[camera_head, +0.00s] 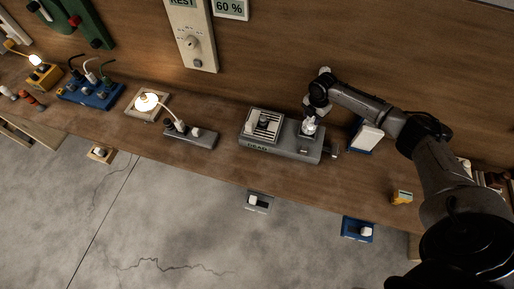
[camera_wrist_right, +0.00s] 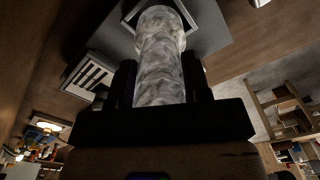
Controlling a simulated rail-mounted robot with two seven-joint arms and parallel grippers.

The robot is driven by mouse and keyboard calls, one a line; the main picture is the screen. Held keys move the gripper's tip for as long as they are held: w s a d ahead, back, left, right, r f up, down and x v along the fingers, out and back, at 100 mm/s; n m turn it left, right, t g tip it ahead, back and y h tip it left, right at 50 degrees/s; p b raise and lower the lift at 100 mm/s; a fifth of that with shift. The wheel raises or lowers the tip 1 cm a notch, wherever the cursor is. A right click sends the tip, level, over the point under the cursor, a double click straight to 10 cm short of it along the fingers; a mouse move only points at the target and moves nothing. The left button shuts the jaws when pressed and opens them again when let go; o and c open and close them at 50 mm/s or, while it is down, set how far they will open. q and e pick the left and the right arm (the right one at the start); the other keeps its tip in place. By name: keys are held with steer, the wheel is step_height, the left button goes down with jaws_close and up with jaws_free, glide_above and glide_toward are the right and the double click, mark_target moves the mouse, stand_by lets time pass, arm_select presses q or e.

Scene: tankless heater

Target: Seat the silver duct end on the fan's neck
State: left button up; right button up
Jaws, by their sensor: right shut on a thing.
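The silver duct end (camera_wrist_right: 160,60) is a crinkled, light grey tube between the fingers of my right gripper (camera_wrist_right: 160,82) in the right wrist view. In the head view, the duct end (camera_head: 309,127) shows as a small pale piece below my right gripper (camera_head: 313,112), over the right part of the grey fan unit (camera_head: 283,151). My right gripper is shut on the duct. My left gripper is not in view.
The fan unit's slatted grille (camera_head: 264,123) is left of the duct. A white and blue block (camera_head: 366,137) stands close to its right. A grey strip (camera_head: 190,135) and lamp (camera_head: 147,102) are farther left. A yellow device (camera_head: 402,197) lies near the bench's front edge.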

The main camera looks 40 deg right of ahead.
stand_by(0.5)
steer(key=shift+f, duration=0.4)
stand_by(0.3)
steer(key=shift+f+b, duration=0.3)
steer(key=shift+f, duration=0.1)
steer(key=shift+f, duration=0.4)
stand_by(0.6)
steer(key=shift+f+b, duration=0.2)
steer(key=shift+b, duration=0.1)
steer(key=o, duration=1)
steer(key=shift+c, duration=0.2)
steer(key=shift+o, duration=1)
